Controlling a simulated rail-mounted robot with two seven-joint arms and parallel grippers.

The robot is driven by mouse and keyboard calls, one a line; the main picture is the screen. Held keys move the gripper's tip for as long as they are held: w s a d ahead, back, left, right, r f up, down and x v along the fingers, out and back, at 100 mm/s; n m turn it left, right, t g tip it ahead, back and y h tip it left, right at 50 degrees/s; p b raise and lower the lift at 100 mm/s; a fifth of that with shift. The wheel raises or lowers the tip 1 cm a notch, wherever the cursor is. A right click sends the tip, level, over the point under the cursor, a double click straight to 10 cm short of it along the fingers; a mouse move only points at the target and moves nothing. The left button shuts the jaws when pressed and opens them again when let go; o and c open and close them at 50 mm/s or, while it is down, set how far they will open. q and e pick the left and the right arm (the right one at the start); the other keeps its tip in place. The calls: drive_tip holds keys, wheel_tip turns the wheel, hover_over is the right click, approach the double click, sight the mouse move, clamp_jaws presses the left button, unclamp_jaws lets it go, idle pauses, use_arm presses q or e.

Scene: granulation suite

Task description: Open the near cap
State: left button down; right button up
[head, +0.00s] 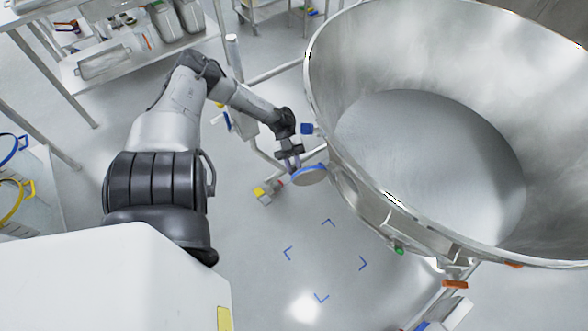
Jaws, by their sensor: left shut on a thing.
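The near cap appears to be the grey disc with a blue edge (309,176) beside the lower left wall of the large steel bowl (440,50). My left gripper (293,163) reaches in from the left and is shut on the cap at its upper left edge. The cap looks tilted, with its flat grey face partly toward the camera. Whether it touches the bowl's fitting behind it is not clear. My right gripper is out of view.
A blue block-shaped part (307,128) sits on the bowl's side just above my gripper. The bowl's tubular frame (275,70) and a yellow-marked foot (263,194) stand close by. Blue corner marks (328,223) lie on open floor. A steel bench (140,60) is at upper left.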

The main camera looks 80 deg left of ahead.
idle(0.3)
use_arm(q)
drive_tip(key=c, duration=1)
unclamp_jaws()
drive_tip(key=shift+c, duration=0.2)
drive_tip(key=v, duration=1.4)
drive_tip(key=shift+b, duration=0.35)
drive_tip(key=shift+r, duration=0.1)
